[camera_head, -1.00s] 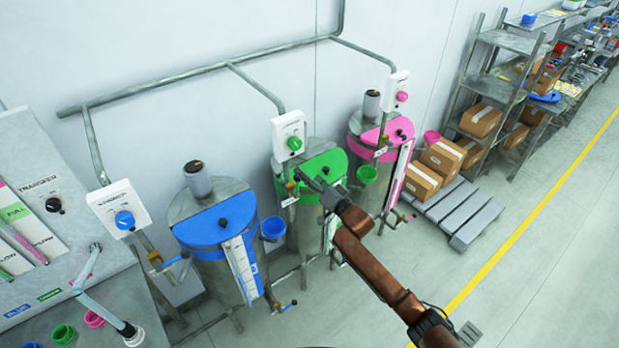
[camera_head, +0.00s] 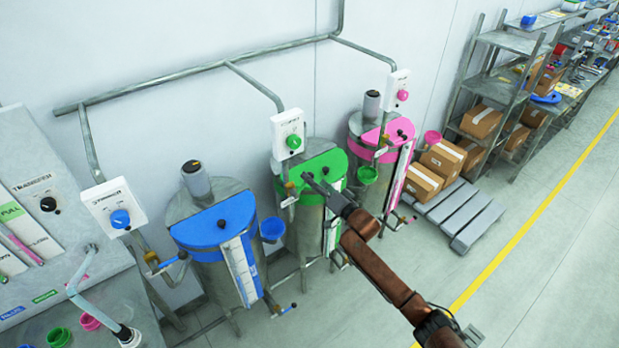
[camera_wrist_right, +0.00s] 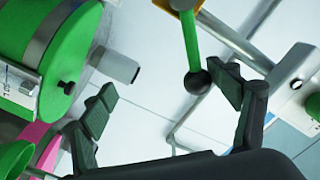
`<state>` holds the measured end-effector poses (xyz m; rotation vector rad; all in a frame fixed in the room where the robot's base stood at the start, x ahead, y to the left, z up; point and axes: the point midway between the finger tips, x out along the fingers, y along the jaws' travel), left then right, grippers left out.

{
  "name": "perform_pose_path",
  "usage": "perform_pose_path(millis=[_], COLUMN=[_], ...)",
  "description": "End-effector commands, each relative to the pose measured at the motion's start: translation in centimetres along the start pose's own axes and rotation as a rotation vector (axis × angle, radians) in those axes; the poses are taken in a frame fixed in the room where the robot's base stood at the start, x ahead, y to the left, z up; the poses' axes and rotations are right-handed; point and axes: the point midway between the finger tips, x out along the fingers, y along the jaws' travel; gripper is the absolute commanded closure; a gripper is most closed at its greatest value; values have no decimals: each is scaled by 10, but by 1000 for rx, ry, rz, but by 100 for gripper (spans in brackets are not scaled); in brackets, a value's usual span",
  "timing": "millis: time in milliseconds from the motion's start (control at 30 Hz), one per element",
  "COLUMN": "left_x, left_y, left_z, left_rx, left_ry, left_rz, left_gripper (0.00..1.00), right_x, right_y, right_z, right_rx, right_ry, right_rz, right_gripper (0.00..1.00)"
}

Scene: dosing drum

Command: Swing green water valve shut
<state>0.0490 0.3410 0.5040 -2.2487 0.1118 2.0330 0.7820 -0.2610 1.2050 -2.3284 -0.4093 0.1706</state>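The green-topped drum (camera_head: 322,165) stands in the middle of three drums along the wall. In the right wrist view, a green valve lever (camera_wrist_right: 189,40) with a black ball knob (camera_wrist_right: 196,82) hangs down from a fitting at the top. My right gripper (camera_head: 309,179) is over the left part of the green drum in the head view. In the wrist view, its fingers (camera_wrist_right: 166,102) are wide apart and empty. The knob lies between them in the picture, nearer the right finger; I see no clear contact. In the head view the gripper partly covers the drum top. My left gripper is out of view.
A blue drum (camera_head: 215,222) with a blue cup (camera_head: 272,229) stands left, and a pink drum (camera_head: 379,135) right. A green dial box (camera_head: 289,135) hangs on the wall above. A control panel (camera_head: 30,150) is at far left. Pallet (camera_head: 478,218) and cartons stand right; open floor lies in front.

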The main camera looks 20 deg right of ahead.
Motion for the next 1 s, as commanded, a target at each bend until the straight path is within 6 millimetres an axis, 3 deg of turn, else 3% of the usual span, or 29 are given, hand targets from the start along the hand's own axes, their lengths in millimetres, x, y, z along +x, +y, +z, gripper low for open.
perform_pose_path(millis=[200, 1000], left_x=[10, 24], left_y=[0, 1], left_z=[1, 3], left_rx=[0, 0], left_ry=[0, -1], left_rz=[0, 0], left_gripper=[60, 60], right_x=[0, 0], right_y=[15, 35], right_z=[8, 25], right_rx=[0, 0], right_ry=[-1, -1], right_rz=[3, 2], right_gripper=[19, 19])
